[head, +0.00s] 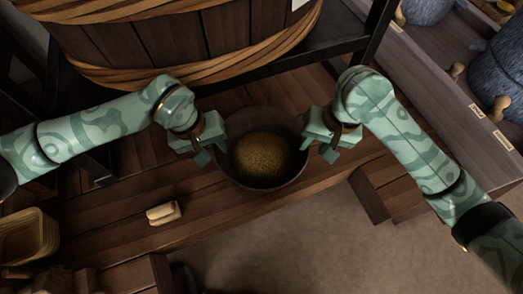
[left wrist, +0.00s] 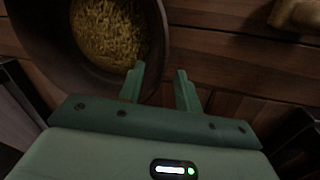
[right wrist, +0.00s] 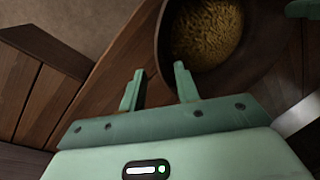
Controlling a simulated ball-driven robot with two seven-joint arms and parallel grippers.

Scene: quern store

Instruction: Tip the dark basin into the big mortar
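The dark basin (head: 233,180) stands upright on the plank surface with yellow-brown grain (head: 262,158) in it. My left gripper (head: 212,152) is at its left rim and my right gripper (head: 318,149) at its right rim. In the left wrist view, the left fingers (left wrist: 160,88) are apart, one on each side of the basin's rim (left wrist: 158,40). In the right wrist view, the right fingers (right wrist: 159,88) are likewise apart, with the rim (right wrist: 162,45) between them. Contact with the rim cannot be made out. I cannot identify the big mortar in these views.
A big staved wooden tub (head: 180,40) stands behind the basin. A woven basket (head: 28,238) is at far left. Blue-grey vessels with wooden knobs (head: 505,70) stand on a shelf at right. Bare floor (head: 300,235) lies in front.

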